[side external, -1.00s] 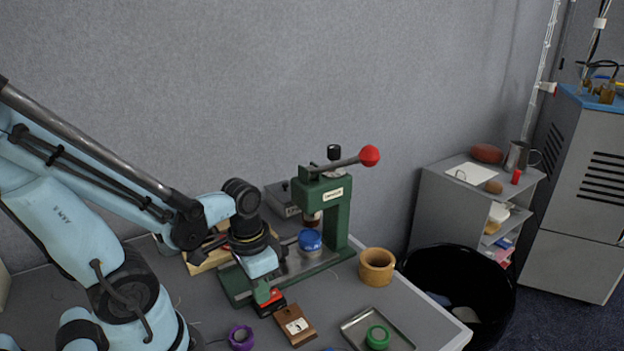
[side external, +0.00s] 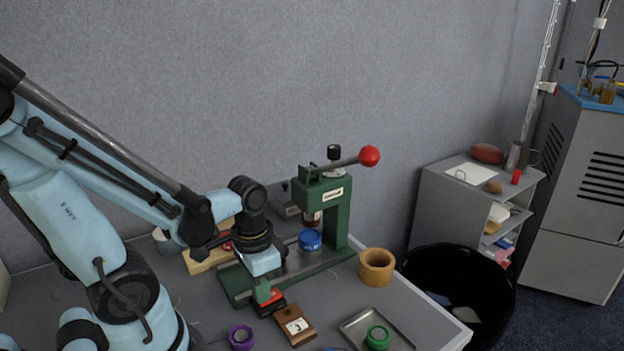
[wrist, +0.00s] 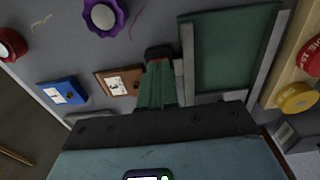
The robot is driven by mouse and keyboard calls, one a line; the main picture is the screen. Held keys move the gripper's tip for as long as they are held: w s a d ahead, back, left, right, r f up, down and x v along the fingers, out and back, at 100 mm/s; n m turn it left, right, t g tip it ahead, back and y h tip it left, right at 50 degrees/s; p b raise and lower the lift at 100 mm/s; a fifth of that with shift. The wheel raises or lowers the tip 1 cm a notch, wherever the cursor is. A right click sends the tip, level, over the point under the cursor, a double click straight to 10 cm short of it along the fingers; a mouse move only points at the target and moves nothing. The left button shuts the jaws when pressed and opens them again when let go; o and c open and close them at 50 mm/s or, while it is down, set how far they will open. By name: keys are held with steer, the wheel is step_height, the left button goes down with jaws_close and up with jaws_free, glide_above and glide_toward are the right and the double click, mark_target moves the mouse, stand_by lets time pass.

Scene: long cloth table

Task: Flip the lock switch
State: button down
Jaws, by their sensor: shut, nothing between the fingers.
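A brown block with a white plate and a small dark part on it (side external: 297,327) lies on the grey table near its front. It looks like the lock switch, but the position of its lever is too small to read. It also shows in the wrist view (wrist: 112,83). My gripper (side external: 268,303) is low over the table, just left of this block and in front of the green press. In the wrist view my gripper's fingers (wrist: 159,54) are together, with nothing between them, to the right of the block. I cannot tell whether they touch it.
The green press (side external: 338,205) with a red-knobbed lever stands behind. A blue block with a white plate (wrist: 62,92) sits beside the brown one. A purple ring (side external: 241,338), a metal tray (side external: 352,328) with a green ring (side external: 378,337), and a wooden cup (side external: 376,267) are nearby.

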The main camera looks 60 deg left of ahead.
steer(key=shift+w+f+t, duration=0.35)
steer(key=shift+w+t, duration=0.15)
steer(key=shift+d, duration=0.1)
steer(key=shift+r, duration=0.2)
steer(key=shift+s+r+g, duration=0.2)
steer(key=shift+r, duration=0.6)
steer(key=shift+s+r+g, duration=0.15)
steer(key=shift+r+g, duration=0.05)
steer(key=shift+r, duration=0.6)
step_height(320, 180, up, 11)
steer(key=shift+s, duration=0.25)
steer(key=shift+r, duration=0.1)
steer(key=w+d+f+t, duration=0.3)
steer(key=w+t, duration=0.3)
steer(key=w, duration=0.3)
steer(key=shift+d+f+t, duration=0.15)
steer(key=shift+d+t, duration=0.05)
steer(key=shift+t, duration=0.2)
